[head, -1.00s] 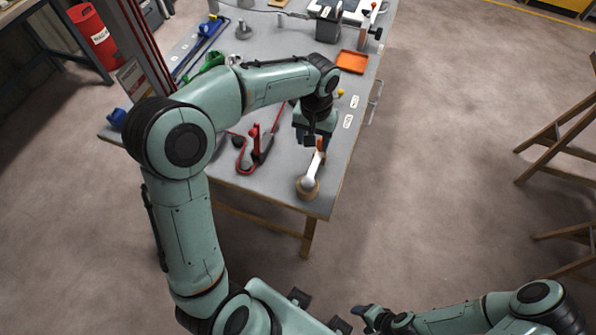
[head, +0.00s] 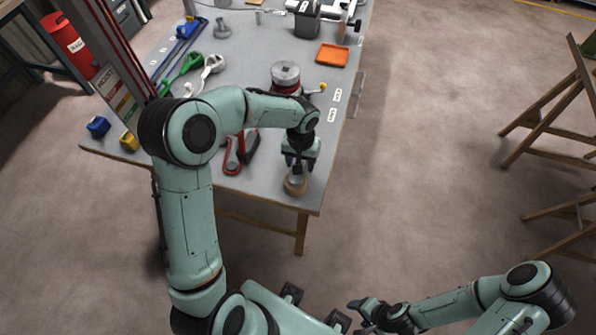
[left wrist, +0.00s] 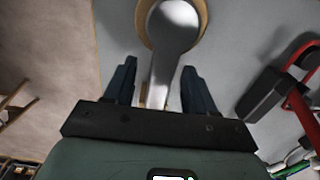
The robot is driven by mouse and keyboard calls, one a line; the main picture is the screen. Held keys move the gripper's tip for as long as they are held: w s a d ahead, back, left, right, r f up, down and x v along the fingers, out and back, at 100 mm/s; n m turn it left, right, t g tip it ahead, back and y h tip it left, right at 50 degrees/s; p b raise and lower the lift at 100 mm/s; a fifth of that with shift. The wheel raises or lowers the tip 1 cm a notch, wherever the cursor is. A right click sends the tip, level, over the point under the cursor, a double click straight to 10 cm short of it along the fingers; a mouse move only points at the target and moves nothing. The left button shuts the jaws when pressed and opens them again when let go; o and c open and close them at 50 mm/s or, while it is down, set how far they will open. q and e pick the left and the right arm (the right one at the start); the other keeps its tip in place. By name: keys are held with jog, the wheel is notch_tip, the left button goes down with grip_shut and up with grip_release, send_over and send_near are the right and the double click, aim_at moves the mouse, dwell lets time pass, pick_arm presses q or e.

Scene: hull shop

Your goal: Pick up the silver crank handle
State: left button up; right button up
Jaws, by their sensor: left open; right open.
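The silver crank handle (left wrist: 172,35) rests with its round end on a tan ring-shaped base (head: 296,188), near the front corner of the grey workbench. In the head view my left gripper (head: 297,165) is right above it and hides most of it. In the left wrist view my left gripper (left wrist: 155,72) is open, with the handle's narrow arm between its two dark fingers and visible gaps on both sides. My right gripper (head: 362,312) is open and empty, low at the bottom of the head view, away from the bench.
A red clamp-like tool with a black part (left wrist: 262,98) lies beside the handle. A winch with a silver drum (head: 285,75), an orange tray (head: 332,54) and green and white tools stand farther back on the workbench (head: 245,45). Wooden trestles (head: 550,120) are at the right.

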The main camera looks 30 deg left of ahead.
pick_arm(q)
jog(key=shift+f, duration=0.35)
grip_shut()
jog(key=shift+r, duration=0.2)
notch_tip(320, 180, up, 20)
jog(key=p, duration=0.2)
pick_arm(e)
jog(key=shift+w+r, duration=0.45)
jog(key=shift+r, duration=0.15)
jog(key=shift+w+r, duration=0.4)
jog(key=shift+r, duration=0.2)
pick_arm(q)
jog(key=shift+f, duration=0.15)
